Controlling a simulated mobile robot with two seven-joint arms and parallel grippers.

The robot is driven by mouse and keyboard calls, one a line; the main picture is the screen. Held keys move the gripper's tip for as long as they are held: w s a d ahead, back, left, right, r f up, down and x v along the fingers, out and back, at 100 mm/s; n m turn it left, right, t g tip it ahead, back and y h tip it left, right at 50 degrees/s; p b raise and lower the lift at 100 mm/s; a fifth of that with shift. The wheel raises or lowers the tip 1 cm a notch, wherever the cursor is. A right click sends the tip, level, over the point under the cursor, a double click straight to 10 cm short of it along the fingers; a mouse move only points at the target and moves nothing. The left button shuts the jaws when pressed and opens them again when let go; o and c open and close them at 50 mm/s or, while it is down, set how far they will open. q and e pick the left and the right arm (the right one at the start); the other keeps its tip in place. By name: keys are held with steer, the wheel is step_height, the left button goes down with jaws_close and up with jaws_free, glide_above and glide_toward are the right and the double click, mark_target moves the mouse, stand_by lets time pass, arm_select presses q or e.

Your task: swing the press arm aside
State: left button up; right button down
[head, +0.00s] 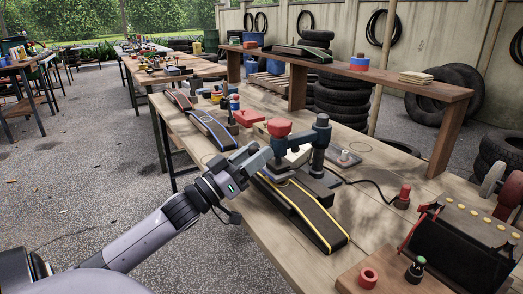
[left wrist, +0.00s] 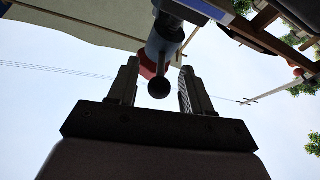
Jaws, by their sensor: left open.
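The press stands on the bench, with a dark blue post (head: 320,145) and a press arm (head: 300,138) reaching left from its top. A red cap (head: 279,127) sits over the blue head at the arm's end. My left gripper (head: 262,158) is beside the head, on its left. In the left wrist view the left gripper (left wrist: 158,90) is open, and a dark ball knob (left wrist: 159,88) appears between its fingers with gaps on both sides. I cannot tell its depth between them. The blue head (left wrist: 160,45) shows beyond the knob. My right gripper is not in view.
A black belt-like strip (head: 305,210) with yellow lines lies below the press. A raised shelf (head: 400,84) runs behind.

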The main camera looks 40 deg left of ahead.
arm_select(q)
steer(key=shift+x, duration=0.95)
steer(key=shift+w, duration=0.1)
jaws_close()
